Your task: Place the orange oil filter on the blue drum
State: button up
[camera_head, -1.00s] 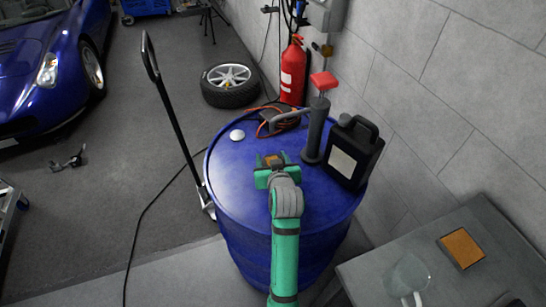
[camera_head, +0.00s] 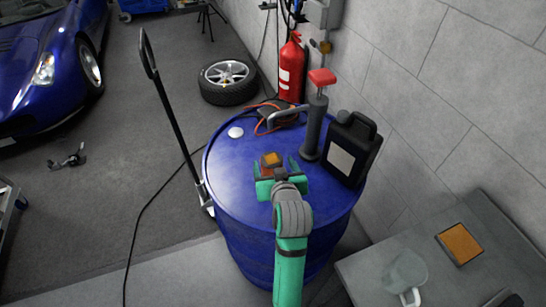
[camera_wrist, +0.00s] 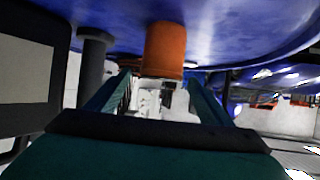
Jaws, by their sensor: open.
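The wrist view is upside down: the filter (camera_wrist: 165,50) meets the drum top (camera_wrist: 230,25) at the picture's top. It sits at or just past the fingertips (camera_wrist: 160,80), with a gap to each finger, and is not held.
A black jug (camera_head: 353,150) and a dark hand pump with a red handle (camera_head: 314,128) stand on the drum, right of my gripper. An orange cable (camera_head: 266,118) and a white cap (camera_head: 236,132) lie behind. A grey table (camera_head: 400,250) is at lower right.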

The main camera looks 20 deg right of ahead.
jog(key=shift+v, duration=2.2)
jog(key=shift+a, duration=0.15)
